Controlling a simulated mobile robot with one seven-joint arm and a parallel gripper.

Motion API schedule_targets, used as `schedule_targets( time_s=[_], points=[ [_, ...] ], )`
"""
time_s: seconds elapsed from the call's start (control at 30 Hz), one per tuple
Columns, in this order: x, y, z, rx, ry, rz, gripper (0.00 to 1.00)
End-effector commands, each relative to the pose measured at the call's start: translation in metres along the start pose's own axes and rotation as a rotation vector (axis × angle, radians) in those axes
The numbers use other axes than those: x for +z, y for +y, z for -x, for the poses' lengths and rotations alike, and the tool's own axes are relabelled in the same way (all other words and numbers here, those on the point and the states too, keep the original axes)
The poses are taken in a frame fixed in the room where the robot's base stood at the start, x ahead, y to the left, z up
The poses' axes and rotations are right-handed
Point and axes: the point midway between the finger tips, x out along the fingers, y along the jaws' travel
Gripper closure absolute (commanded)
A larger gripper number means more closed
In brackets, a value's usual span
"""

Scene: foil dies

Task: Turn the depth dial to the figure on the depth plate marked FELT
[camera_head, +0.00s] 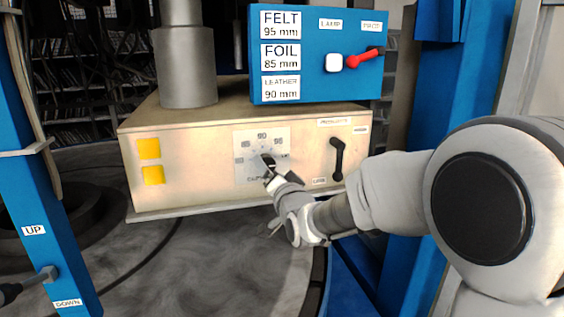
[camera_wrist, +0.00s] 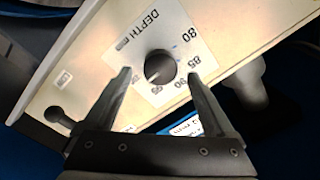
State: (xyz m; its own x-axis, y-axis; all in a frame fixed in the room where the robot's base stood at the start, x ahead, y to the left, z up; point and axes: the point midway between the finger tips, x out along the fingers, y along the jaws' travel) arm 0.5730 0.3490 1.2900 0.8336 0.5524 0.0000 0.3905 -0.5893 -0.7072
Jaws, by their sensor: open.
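The depth dial (camera_head: 267,158) is a dark round knob on a white scale plate (camera_head: 242,176), partly hidden by my gripper in the head view. The scale shows 80, 85, 90 and 95. In the wrist view the dial (camera_wrist: 160,66) has a pale pointer line towards the lower left, near the 95 side; the exact figure is unclear. My gripper (camera_wrist: 159,76) is open, one finger on each side of the dial; contact cannot be told. The depth plate on the blue panel (camera_head: 312,90) reads FELT 95 mm (camera_head: 280,24), FOIL 85 mm (camera_head: 280,57) and LEATHER 90 mm (camera_head: 280,88).
A black lever (camera_head: 337,158) stands right of the dial on the beige housing (camera_head: 190,165). The blue panel bears a white button (camera_head: 333,63) and a red lever (camera_head: 365,57). Blue posts (camera_head: 40,190) flank the press.

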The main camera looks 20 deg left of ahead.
Motion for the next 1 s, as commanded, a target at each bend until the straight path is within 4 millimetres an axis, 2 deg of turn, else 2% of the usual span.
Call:
schedule_targets(
  time_s=[0.1,0.3,0.7,1.0],
  points=[
    [0.0,-0.001,-0.018,0.0,-0.001,0.0,0.11],
    [0.0,0.0,-0.036,0.001,0.0,0.0,0.11],
    [0.0,0.0,-0.041,0.0,0.0,0.0,0.13],
    [0.0,0.0,-0.041,0.0,0.0,0.0,0.67]
  ],
)
